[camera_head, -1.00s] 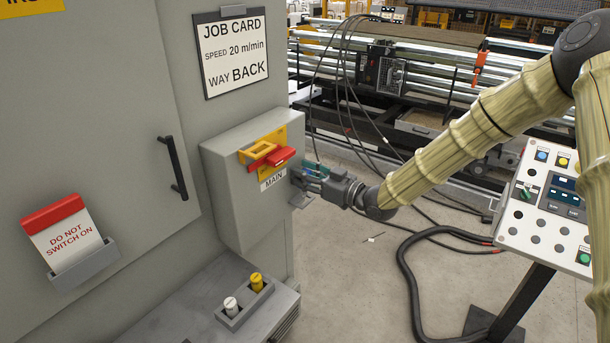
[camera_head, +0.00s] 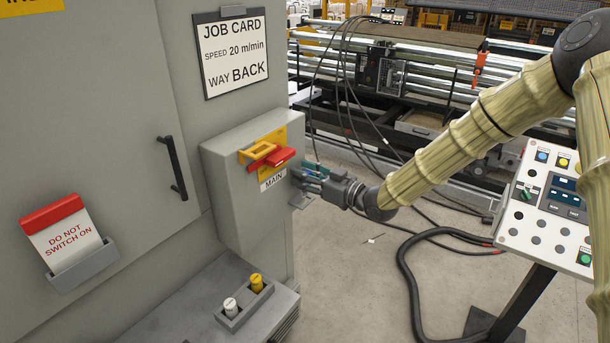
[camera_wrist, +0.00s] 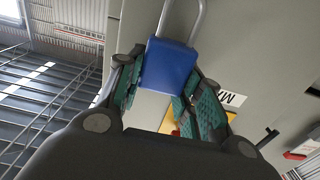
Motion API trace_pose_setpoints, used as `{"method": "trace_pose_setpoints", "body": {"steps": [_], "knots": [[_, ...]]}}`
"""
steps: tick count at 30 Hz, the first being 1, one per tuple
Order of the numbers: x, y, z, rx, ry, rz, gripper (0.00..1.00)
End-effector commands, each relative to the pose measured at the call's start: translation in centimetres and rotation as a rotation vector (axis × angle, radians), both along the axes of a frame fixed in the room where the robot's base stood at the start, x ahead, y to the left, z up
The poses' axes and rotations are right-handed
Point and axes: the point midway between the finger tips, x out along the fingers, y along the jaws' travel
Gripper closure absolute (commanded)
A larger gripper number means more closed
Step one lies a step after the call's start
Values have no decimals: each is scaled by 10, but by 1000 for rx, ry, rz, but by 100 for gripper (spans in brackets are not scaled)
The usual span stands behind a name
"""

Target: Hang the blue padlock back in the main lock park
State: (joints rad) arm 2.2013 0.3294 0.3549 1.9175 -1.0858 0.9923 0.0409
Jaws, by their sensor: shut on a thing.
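The blue padlock (camera_wrist: 168,66) is between the green-padded fingers of my gripper (camera_wrist: 166,88) in the wrist view. The gripper is shut on its body, and the grey shackle extends toward the top of that view. The box front bears a red handle (camera_head: 272,158) on a yellow plate and a MAIN label (camera_head: 273,180). A small grey ledge (camera_head: 300,201) shows just below the gripper. I cannot identify the lock park for certain.
A tall grey cabinet with a black handle (camera_head: 172,168) fills the left. A holder with white and yellow plugs (camera_head: 243,303) sits on the low grey unit below. A control panel (camera_head: 548,205) stands at right. Cables cross the floor behind my gripper.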

Motion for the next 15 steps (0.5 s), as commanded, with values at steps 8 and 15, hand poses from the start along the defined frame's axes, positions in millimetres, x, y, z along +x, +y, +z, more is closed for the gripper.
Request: {"method": "trace_pose_setpoints", "body": {"steps": [8,15], "knots": [[0,0,-5,0,0,0,90],[0,0,-9,0,0,0,90]]}}
